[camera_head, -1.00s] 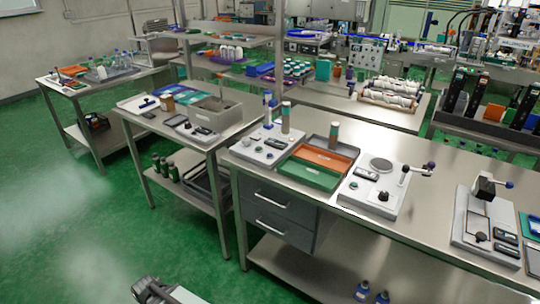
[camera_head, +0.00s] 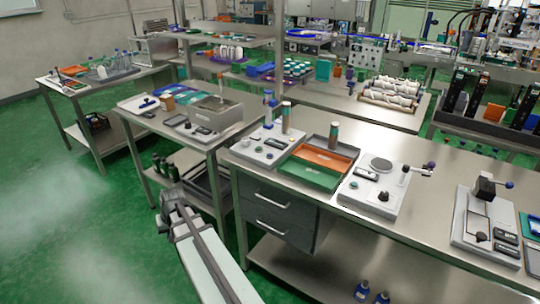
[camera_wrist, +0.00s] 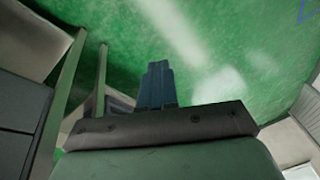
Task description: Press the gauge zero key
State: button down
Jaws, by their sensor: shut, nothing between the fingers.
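Several bench stations carry small dark display units with keys, too small to read, so I cannot tell which has the gauge zero key. One unit (camera_head: 275,143) is on the left white base of the main bench. Another unit (camera_head: 367,173) is on the middle base beside a round grey plate (camera_head: 381,164). A third unit (camera_head: 505,237) is on the right base, and one (camera_head: 203,131) is on the smaller table. My gripper (camera_head: 168,203) is shut and empty, low in front of the smaller table, apart from every station. Its fingers also show in the wrist view (camera_wrist: 158,85), over green floor.
The main bench (camera_head: 430,215) has drawers (camera_head: 275,215) at its left end. Orange and green trays (camera_head: 315,165) lie between stations, with an upright bottle (camera_head: 333,136) behind. The smaller table (camera_head: 150,122) has bottles (camera_head: 165,168) on its lower shelf. The floor to the left is free.

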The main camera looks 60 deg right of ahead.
jog(key=d+r+m+t, duration=0.25)
jog(key=d+r, duration=0.55)
jog(key=d, duration=0.5)
notch_tip(320, 180, up, 21)
jog(key=m+t+h, duration=0.3)
jog(key=m+h, duration=0.2)
jog(key=m, duration=0.1)
send_over(272, 155)
jog(key=shift+g, duration=0.25)
jog(key=shift+f, duration=0.1)
jog(key=shift+f, duration=4.3)
jog(key=shift+f, duration=0.8)
jog(key=shift+r, duration=0.8)
